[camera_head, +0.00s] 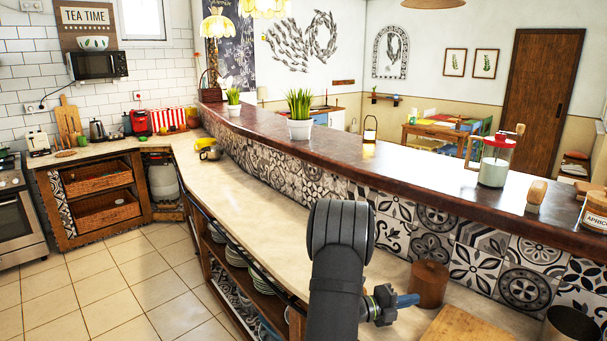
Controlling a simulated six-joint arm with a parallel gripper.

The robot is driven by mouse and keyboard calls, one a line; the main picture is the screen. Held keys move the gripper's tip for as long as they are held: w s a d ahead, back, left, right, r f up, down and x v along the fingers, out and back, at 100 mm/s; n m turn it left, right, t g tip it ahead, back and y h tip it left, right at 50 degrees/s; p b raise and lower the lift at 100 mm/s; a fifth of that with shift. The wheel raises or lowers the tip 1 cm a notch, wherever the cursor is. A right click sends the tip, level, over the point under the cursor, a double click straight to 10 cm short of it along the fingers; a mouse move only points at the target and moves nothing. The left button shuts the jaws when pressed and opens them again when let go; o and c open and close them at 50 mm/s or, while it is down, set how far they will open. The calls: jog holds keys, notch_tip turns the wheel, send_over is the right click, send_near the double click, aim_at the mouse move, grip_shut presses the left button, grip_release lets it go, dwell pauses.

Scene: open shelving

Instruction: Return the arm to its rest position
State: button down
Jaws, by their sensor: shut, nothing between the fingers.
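My arm (335,270) rises from the bottom middle of the head view, dark grey, bent at a thick joint. My gripper (408,300) sticks out to the right of the arm, low over the cream counter, with its bluish fingertips together. It holds nothing that I can see. It is just left of a brown wooden canister (429,284), and I cannot tell the exact gap between them. The lower part of my arm is cut off by the frame's bottom edge.
A wooden board (470,327) lies right of my gripper, with a dark pot (570,326) beyond it. Plates (235,257) fill the shelves below the counter. The counter (245,190) behind my arm is mostly clear.

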jog(key=v, duration=0.9)
jog(key=shift+s+a, duration=0.2)
jog(key=shift+a, duration=0.15)
jog(key=x, duration=0.9)
jog(key=shift+d, duration=0.4)
jog(key=w+d, duration=0.2)
jog(key=w, duration=0.1)
jog(key=shift+w, duration=0.2)
jog(key=s+a, duration=0.1)
jog(key=s, duration=0.1)
jog(key=s+a, duration=0.4)
jog(key=s, duration=0.1)
jog(key=v, duration=0.9)
jog(key=shift+w+a, duration=0.25)
jog(key=shift+a, duration=0.15)
jog(key=shift+w+a+f+m+g, duration=0.2)
jog(key=shift+w+m+g, duration=0.05)
jog(key=shift+w+g, duration=0.15)
jog(key=shift+w+a+f+m+g, duration=0.15)
jog(key=shift+w+f+m+g, duration=0.1)
jog(key=shift+w+g, duration=0.2)
jog(key=d, duration=0.6)
jog(key=shift+w+d, duration=0.2)
jog(key=shift+w, duration=0.15)
